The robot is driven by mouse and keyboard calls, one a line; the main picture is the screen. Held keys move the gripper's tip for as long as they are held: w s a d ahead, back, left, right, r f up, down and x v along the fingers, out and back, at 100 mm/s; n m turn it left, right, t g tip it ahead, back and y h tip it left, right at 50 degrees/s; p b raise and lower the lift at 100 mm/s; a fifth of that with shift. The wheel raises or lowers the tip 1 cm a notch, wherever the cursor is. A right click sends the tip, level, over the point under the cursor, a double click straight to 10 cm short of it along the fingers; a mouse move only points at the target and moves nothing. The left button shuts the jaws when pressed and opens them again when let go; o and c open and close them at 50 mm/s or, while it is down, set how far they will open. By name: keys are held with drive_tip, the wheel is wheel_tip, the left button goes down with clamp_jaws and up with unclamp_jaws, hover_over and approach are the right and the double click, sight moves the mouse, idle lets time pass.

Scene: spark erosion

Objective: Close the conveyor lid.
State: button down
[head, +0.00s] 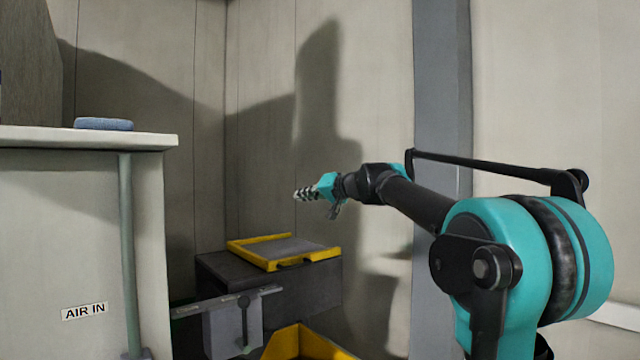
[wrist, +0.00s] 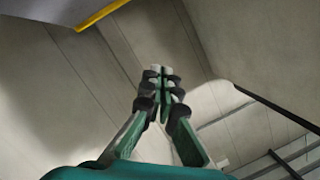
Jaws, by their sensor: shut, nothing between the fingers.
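A dark box (head: 215,266) stands low against the back wall in the head view. A grey panel with a yellow rim (head: 328,254) lies on its top. A second yellow-edged part (head: 285,345) sits lower, cut off by the bottom edge. I cannot tell which of these is the conveyor lid. My gripper (head: 300,194) is above and slightly right of the yellow-rimmed panel, apart from it. In the wrist view my gripper (wrist: 160,75) has its fingers together with nothing between them. A yellow edge (wrist: 103,13) shows at the top left there.
A grey bracket with a horizontal bar (head: 230,301) stands in front of the dark box. At left is a cabinet (head: 75,230) labelled AIR IN, with a blue pad (head: 103,124) on top. A grey post (head: 443,90) stands behind my arm. The space around my gripper is clear.

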drive_tip(key=s+a+f+n, duration=0.2)
drive_tip(key=f, duration=0.3)
drive_tip(key=s+a+f+n+h, duration=0.1)
drive_tip(key=a+f+n, duration=0.1)
drive_tip(key=f, duration=0.4)
drive_tip(key=s+a+f+n+t+h, duration=0.1)
drive_tip(key=s+a+f+n, duration=0.1)
drive_tip(key=a+f, duration=0.2)
drive_tip(key=shift+s+f, duration=0.35)
drive_tip(key=shift+f, duration=0.4)
drive_tip(key=shift+a+f+n, duration=0.1)
drive_tip(key=shift+f+n, duration=0.2)
drive_tip(key=shift+f, duration=0.7)
